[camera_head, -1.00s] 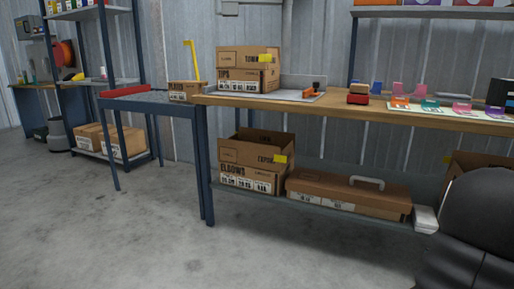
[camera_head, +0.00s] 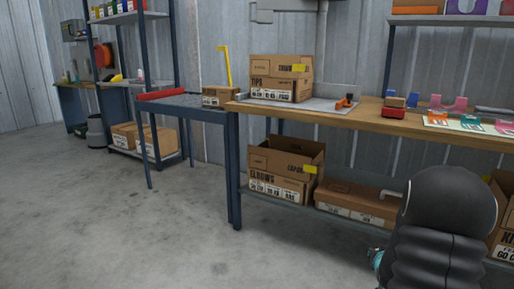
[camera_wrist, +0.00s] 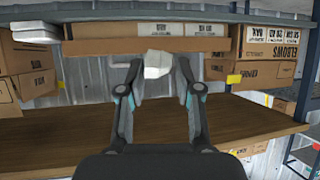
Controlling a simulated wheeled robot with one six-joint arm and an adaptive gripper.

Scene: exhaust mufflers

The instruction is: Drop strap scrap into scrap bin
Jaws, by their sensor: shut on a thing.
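A small pale, crumpled piece, which looks like the strap scrap (camera_wrist: 158,65), sits between the fingertips of my gripper (camera_wrist: 157,72) in the wrist view. My gripper is shut on it, with one finger on each side. In the head view my dark arm is at the lower right and hides most of the gripper; the scrap does not show there. A grey round bin (camera_head: 95,133) stands on the floor at the back left, beside the shelving; I cannot tell whether it is the scrap bin.
A wooden workbench (camera_head: 360,117) with cartons on its lower shelf stands at the right. A blue-legged side table (camera_head: 188,108) adjoins its left end. Blue shelving (camera_head: 173,75) stands farther left. The concrete floor (camera_head: 110,225) at left and front is clear.

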